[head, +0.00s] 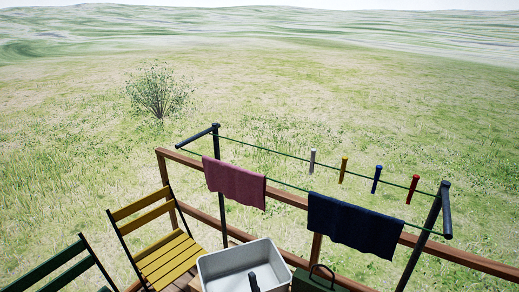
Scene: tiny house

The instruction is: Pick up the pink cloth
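The pink cloth (235,183) is a dusky pink piece of fabric. It hangs folded over the green line of a drying rack, near the rack's left post (219,180). Its lower part hangs in front of the wooden railing (285,197). Neither of my grippers shows in the head view, so their positions relative to the cloth cannot be seen.
A dark blue cloth (352,225) hangs to the right on the same rack. Several coloured pegs (344,169) sit on the far line. A white basin (218,264), a yellow chair (165,255) and a dark green chair (58,266) stand below. Open grass lies beyond the railing.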

